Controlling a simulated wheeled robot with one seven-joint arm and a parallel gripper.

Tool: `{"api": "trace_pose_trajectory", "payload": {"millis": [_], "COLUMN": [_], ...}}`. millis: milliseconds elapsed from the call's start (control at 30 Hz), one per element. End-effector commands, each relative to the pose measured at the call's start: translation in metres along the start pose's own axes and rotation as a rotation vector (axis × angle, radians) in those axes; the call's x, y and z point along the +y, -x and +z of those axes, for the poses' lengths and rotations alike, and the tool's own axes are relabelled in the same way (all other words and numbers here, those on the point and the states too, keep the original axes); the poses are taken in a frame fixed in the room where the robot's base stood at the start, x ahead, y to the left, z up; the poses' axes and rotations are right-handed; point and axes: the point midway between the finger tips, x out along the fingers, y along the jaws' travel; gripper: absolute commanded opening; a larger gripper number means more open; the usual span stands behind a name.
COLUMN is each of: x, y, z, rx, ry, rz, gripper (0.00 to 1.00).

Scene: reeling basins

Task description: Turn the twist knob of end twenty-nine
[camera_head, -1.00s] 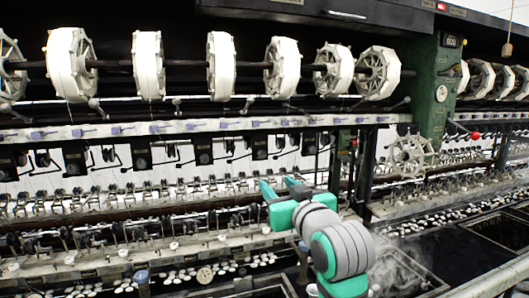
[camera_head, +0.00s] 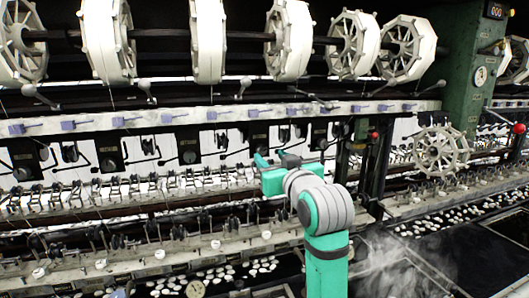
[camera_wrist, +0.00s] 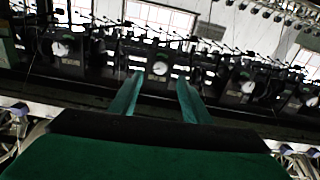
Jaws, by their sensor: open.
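A row of black boxes, each with a small round knob, hangs under the pale rail of the reeling frame. In the wrist view one pale round knob (camera_wrist: 160,68) shows between and beyond my fingertips, on its black box. The lettering below such knobs is too small to read, so I cannot tell which is end twenty-nine. My gripper (camera_wrist: 158,82) is open and empty, its two teal fingers apart on either side of that knob in the picture. In the head view my gripper (camera_head: 275,160) is in front of the row, partly hiding the boxes behind it.
A neighbouring knob (camera_wrist: 60,49) is on the left in the wrist view, another (camera_wrist: 248,87) on the right. White reels (camera_head: 290,40) turn on a shaft above. Below are thread guides and basins with white cocoons (camera_head: 225,272). A green post (camera_head: 468,70) stands at right.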

Motion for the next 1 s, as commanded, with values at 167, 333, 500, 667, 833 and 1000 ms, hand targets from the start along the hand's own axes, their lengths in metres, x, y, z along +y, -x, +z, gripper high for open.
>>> {"api": "trace_pose_trajectory", "payload": {"millis": [167, 333, 500, 667, 833, 1000], "x": [0.000, 0.000, -0.001, -0.001, -0.001, -0.001], "y": [-0.031, -0.051, -0.060, -0.062, -0.061, -0.061], "z": [0.000, -0.001, -0.001, 0.000, 0.000, 0.000], "rx": [-0.001, 0.000, 0.001, 0.000, 0.001, 0.000], "ry": [0.001, 0.001, 0.001, 0.001, 0.001, 0.001], "rz": [-0.001, 0.000, -0.001, -0.001, 0.000, -0.001], "gripper": [0.44, 0.44, 0.44, 0.44, 0.32, 0.02]}}
